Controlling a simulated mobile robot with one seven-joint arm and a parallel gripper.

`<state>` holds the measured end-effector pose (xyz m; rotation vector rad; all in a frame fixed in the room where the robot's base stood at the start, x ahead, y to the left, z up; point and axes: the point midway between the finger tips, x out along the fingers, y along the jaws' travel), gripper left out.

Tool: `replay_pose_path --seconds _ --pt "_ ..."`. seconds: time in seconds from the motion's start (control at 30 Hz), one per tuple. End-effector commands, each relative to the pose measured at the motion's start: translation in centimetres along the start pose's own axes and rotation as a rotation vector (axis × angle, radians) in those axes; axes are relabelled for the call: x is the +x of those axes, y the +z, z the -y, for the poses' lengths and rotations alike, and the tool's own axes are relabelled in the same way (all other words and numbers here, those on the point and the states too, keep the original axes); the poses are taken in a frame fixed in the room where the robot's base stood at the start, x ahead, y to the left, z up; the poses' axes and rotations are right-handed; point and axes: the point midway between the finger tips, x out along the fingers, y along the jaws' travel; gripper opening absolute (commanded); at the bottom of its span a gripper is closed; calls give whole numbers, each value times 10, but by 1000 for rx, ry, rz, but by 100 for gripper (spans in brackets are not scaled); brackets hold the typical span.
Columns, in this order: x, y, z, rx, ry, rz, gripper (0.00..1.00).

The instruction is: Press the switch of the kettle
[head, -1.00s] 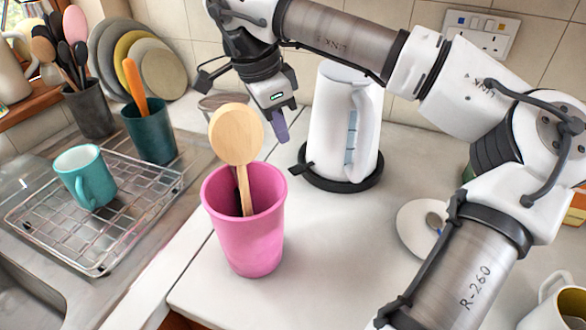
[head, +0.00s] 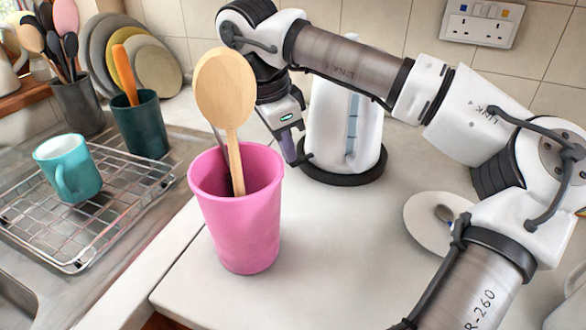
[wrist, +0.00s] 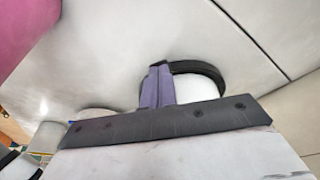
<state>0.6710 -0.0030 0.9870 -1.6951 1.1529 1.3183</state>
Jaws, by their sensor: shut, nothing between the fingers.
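The black switch lever (head: 302,160) sticks out low on the kettle's left side, partly hidden by my fingertips. My gripper (head: 289,152) is shut and empty, pointing down just left of the kettle, close to the switch. I cannot tell whether it touches. In the wrist view, my purple fingers (wrist: 157,86) overlap the kettle (wrist: 200,88) and its black base rim (wrist: 208,69).
A pink cup (head: 240,230) with a wooden spoon (head: 226,90) stands in front, left of my gripper. A drying rack (head: 90,235) with a teal mug (head: 70,168) is at left. A white saucer (head: 425,225) lies at right. The counter between is clear.

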Motion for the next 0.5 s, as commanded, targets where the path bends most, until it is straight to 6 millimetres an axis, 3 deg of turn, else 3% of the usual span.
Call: replay_pose_path --seconds 0.33,0.5 --pt "1 0 0 0 0 0 0" --pt "15 4 0 0 0 0 0"
